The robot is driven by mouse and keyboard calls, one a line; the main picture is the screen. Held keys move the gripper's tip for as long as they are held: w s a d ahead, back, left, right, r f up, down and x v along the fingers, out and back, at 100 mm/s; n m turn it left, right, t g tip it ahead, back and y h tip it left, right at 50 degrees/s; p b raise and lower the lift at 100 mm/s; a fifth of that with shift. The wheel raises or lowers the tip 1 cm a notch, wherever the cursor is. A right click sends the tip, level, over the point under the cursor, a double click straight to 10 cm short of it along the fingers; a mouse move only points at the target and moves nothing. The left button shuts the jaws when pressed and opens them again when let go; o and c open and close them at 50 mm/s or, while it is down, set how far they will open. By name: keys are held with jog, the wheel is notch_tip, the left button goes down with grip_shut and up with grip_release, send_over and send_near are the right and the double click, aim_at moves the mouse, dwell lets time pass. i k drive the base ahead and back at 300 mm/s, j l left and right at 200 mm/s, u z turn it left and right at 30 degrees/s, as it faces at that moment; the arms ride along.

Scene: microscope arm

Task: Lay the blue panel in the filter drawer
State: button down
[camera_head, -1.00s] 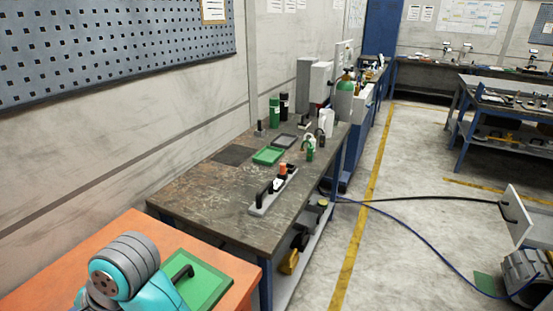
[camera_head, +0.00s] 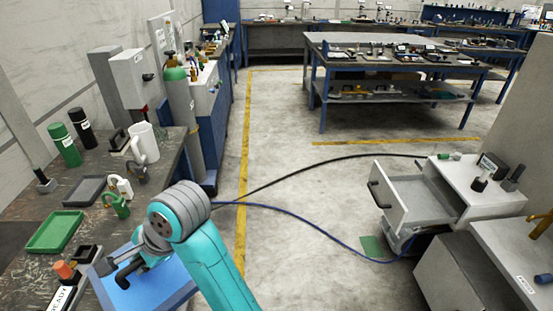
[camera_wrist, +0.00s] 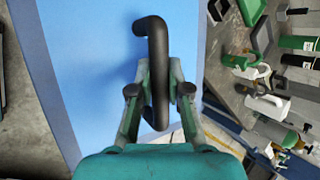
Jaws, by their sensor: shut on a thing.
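The blue panel (camera_head: 172,287), a flat rectangle with a lighter centre and a black bar handle, is at the lower left of the head view. My gripper (camera_head: 128,268) is shut on its handle. In the wrist view, the fingers close around the black handle (camera_wrist: 156,45), with the panel's blue face (camera_wrist: 90,60) behind it. The panel appears over the near edge of the workbench; its height is hard to tell. An open drawer (camera_head: 418,200) with a black front handle extends from a pale cabinet at right. It carries no readable label; its visible inside looks empty.
The dark workbench (camera_head: 85,225) at left holds a green tray (camera_head: 55,232), a grey tray (camera_head: 86,190), bottles and a white jug (camera_head: 145,143). Clear floor lies between bench and cabinet, crossed by black and blue cables. A green square (camera_head: 372,247) lies near the drawer.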

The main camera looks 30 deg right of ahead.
aim_at(412, 199)
jog(key=i+l+z, duration=0.1)
jog(key=z, duration=0.3)
jog(key=i+z, duration=0.25)
jog(key=z, duration=0.15)
jog(key=i+z, duration=0.2)
jog(key=z, duration=0.2)
jog(key=i+z, duration=0.15)
jog(key=z, duration=0.3)
jog(key=i+j+z, duration=0.15)
jog(key=z, duration=0.25)
